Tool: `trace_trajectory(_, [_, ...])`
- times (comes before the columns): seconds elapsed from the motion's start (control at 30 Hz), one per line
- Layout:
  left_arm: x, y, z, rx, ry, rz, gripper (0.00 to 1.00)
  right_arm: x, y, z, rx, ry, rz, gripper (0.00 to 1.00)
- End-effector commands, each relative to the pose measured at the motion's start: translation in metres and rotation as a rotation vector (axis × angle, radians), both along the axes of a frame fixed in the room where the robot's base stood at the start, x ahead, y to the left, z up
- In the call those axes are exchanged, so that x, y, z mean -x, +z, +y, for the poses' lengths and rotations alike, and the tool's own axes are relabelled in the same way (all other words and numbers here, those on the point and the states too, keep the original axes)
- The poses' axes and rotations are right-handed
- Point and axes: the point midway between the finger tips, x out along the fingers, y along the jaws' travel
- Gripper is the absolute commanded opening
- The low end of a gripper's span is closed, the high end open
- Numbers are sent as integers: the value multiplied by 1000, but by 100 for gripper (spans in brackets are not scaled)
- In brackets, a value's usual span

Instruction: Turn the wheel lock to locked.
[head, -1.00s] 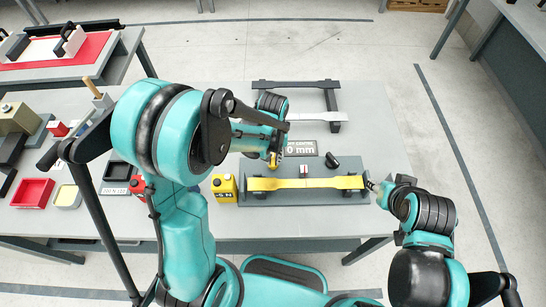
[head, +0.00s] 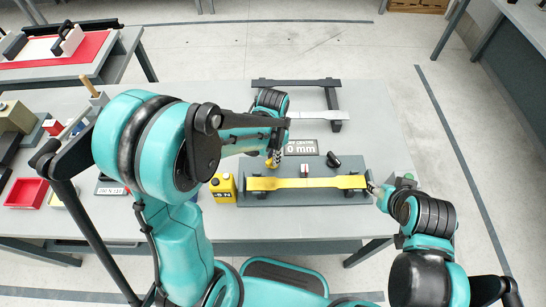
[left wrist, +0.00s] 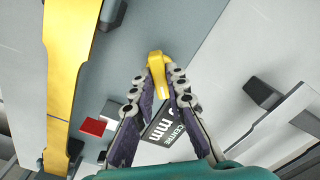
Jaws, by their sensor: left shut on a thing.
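A small yellow lever (left wrist: 157,70), which I take to be the wheel lock's handle, sits between my left fingertips in the left wrist view. My left gripper (left wrist: 160,82) is shut on it. In the head view my left gripper (head: 273,161) is just behind the left end of the grey fixture (head: 325,198), and the lever is mostly covered by it. A long yellow bar (head: 325,183) lies across the fixture. My right gripper (head: 374,189) is at the bar's right end; whether it grips there is too small to tell.
A sign reading "mm" (head: 301,147) and a short black cylinder (head: 333,161) are behind the bar. A yellow block (head: 222,187) stands left of the fixture. A dark frame with a pale bar (head: 312,116) is farther back. The table's right side is clear.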

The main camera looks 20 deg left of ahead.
Motion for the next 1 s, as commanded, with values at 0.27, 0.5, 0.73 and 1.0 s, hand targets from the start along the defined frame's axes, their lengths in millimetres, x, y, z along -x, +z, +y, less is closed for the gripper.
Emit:
trace_trajectory(0.27, [0,-1,0,-1,-256,1,0,0,-6,0,0,0,0,40])
trace_trajectory(0.5, [0,-1,0,-1,-444,1,0,0,-9,0,0,0,0,40])
trace_trajectory(0.73, [0,0,0,-1,-566,1,0,0,-11,0,0,0,0,40])
trace_trajectory(1.0, [0,0,0,-1,-630,1,0,0,-11,0,0,0,0,40])
